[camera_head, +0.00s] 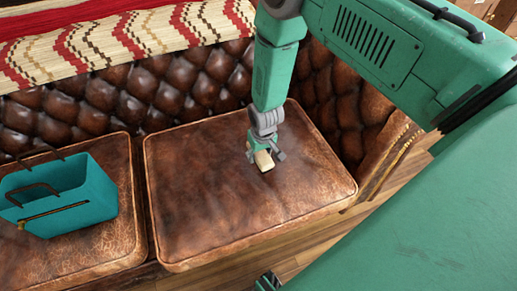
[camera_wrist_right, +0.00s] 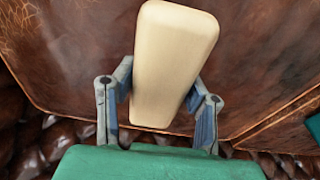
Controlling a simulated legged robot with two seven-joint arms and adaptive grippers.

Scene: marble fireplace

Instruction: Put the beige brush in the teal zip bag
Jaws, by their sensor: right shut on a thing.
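The beige brush (camera_head: 264,160) is a pale block with rounded corners at the right seat cushion. It fills the middle of the right wrist view (camera_wrist_right: 172,60). My right gripper (camera_head: 265,153) is shut on it, with one finger on each side. Whether the brush touches the leather or hangs just above it, I cannot tell. The teal zip bag (camera_head: 75,208) stands on the left seat cushion, with dark handles and a zip across its front. Its inside is mostly hidden. My left gripper is not clearly seen.
The right cushion (camera_head: 200,190) is otherwise bare, and a narrow gap parts it from the left cushion (camera_head: 90,262). The tufted sofa back (camera_head: 125,95) rises behind, with a striped woven blanket (camera_head: 110,40) over it. Wooden floor (camera_head: 310,258) shows in front.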

